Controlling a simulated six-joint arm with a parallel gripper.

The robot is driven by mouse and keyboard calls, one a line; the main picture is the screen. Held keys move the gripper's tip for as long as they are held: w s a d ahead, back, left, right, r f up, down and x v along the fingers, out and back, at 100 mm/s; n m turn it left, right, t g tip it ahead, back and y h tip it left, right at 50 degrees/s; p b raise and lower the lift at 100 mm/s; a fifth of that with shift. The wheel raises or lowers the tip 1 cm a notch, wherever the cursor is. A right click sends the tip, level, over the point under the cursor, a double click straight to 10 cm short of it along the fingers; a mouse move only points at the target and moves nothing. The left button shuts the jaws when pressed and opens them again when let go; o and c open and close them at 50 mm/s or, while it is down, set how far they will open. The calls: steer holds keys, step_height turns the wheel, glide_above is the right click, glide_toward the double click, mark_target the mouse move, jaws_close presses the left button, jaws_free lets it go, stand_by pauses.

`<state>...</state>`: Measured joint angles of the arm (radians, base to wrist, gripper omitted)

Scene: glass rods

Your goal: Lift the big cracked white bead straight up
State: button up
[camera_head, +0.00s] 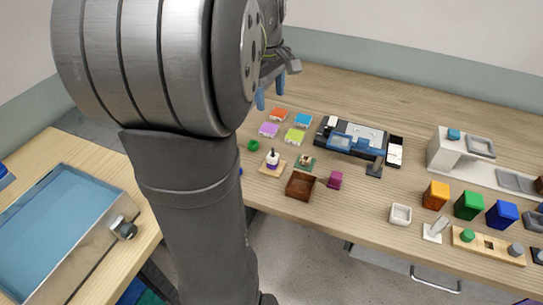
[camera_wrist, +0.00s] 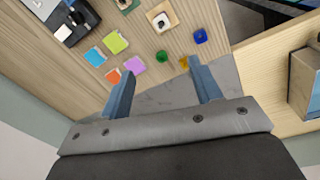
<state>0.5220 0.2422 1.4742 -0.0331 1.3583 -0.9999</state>
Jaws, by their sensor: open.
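I cannot make out a big cracked white bead for certain in either view. My gripper (camera_head: 270,93) is open and empty, high above the back left of the wooden table. In the wrist view its two blue fingers (camera_wrist: 160,68) are spread wide with nothing between them. In the head view, the green piece (camera_head: 253,145) lies just right of my arm.
Coloured squares (camera_head: 269,130) lie behind the green piece. Coloured bins (camera_head: 468,205) stand right. My arm hides part of the table.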

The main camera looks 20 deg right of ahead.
steer(key=s+a+f+m+t+h, duration=0.25)
steer(key=f+m, duration=0.25)
steer(key=m, duration=1)
glide_above(272, 155)
steer(key=s+a, duration=0.1)
steer(key=a, duration=0.1)
step_height(272, 155, down, 12)
steer(key=shift+s+d+x, duration=0.1)
steer(key=shift+x, duration=1.25)
steer(key=shift+s+d+x, duration=0.15)
steer(key=shift+x, duration=1.25)
steer(key=c, duration=1.1)
steer(key=shift+o, duration=0.2)
step_height(272, 155, up, 10)
